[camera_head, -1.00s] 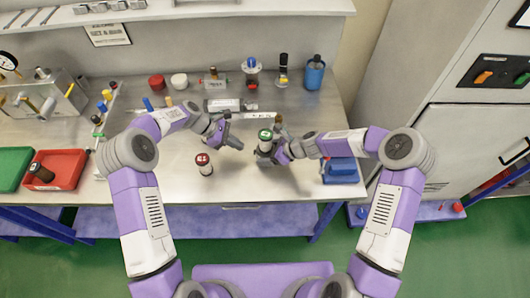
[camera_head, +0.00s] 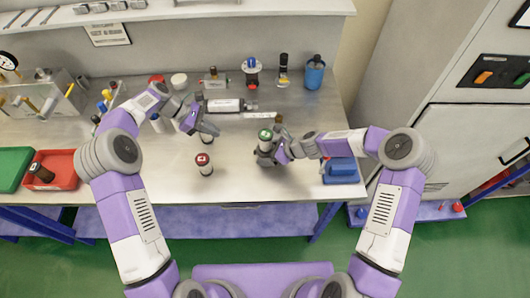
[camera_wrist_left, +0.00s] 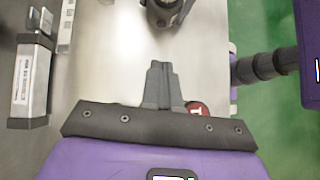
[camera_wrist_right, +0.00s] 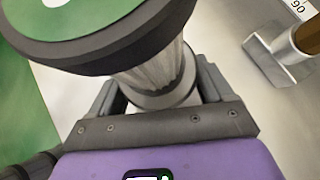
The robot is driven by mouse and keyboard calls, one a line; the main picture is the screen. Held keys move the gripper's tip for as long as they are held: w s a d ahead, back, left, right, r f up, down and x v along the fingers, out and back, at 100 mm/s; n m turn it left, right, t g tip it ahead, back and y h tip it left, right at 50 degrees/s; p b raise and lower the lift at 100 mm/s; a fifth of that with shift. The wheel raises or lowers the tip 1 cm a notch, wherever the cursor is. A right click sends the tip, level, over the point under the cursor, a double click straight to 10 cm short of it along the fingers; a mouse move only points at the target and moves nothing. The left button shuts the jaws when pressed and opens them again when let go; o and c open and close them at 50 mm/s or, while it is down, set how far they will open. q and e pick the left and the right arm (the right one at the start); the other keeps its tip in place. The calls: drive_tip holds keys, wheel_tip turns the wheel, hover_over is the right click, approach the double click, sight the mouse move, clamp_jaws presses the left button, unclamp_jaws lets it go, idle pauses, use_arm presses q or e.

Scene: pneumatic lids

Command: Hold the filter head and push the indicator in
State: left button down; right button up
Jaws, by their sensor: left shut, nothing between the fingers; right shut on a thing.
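A piece with a round green top in a dark rim, which I take for the filter head (camera_head: 265,136), stands at the middle front of the bench. In the right wrist view its green face (camera_wrist_right: 75,18) bears a white mark, above a silvery neck (camera_wrist_right: 155,75). My right gripper (camera_head: 277,152) is shut around that neck; its fingers (camera_wrist_right: 160,98) flank it. I cannot make out the indicator as a separate part. My left gripper (camera_head: 212,130) is shut and empty, left of the filter head and apart from it; its fingertips (camera_wrist_left: 160,66) touch in the left wrist view.
A red-topped cylinder (camera_head: 204,164) stands in front of my left gripper. A blue box (camera_head: 341,171) lies to the right. A red tray (camera_head: 62,168) is at the left. The bench front between has free room.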

drive_tip(key=shift+f, duration=0.15)
use_arm(q)
drive_tip(key=shift+v, duration=1.25)
